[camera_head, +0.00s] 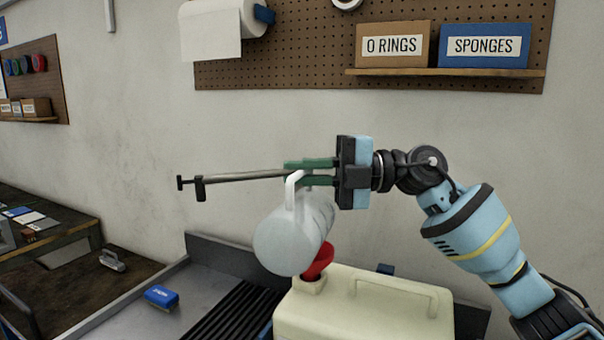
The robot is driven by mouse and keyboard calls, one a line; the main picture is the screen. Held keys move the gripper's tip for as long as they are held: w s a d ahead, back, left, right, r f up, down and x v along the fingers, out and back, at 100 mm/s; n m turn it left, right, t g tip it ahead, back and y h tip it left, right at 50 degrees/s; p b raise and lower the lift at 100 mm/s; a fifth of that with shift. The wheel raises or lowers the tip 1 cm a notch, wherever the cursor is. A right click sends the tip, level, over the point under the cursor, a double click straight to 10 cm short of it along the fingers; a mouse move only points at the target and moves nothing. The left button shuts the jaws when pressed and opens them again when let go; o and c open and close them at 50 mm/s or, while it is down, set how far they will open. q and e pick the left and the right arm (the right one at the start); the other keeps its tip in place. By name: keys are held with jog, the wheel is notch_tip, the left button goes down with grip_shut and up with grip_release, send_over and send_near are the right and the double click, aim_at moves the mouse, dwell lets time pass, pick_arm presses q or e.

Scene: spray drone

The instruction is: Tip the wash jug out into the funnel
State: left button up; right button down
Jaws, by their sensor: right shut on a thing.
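The wash jug (290,240) is pale and translucent, and lies tipped on its side in the air, handle (293,190) upward. My right gripper (312,172) has green fingers and is shut on the jug's handle. The jug's broad round end faces the camera; I cannot tell whether liquid is coming out. The red funnel (319,262) stands in the neck of a cream canister (360,308), just below and right of the jug. The jug hides part of the funnel. My left gripper is not in view.
A thin metal rod with a black end (235,176) extends left of the gripper. A grey drain bench (210,280) holds a blue block (161,297). Boxes of O rings (392,45) and sponges (484,46) sit on a wall shelf. A dark worktop is at left.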

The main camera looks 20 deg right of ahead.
jog(key=shift+w+d+r+m, duration=0.25)
jog(key=shift+w+d+m, duration=0.1)
jog(key=shift+m, duration=0.05)
dwell(0.6)
dwell(1.7)
jog(key=shift+w+f+b, duration=0.1)
jog(key=shift+f+b, duration=0.15)
jog(key=shift+b, duration=0.1)
jog(key=shift+r, duration=0.1)
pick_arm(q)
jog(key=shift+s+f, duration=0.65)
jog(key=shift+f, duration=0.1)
pick_arm(e)
jog(key=shift+r, duration=0.1)
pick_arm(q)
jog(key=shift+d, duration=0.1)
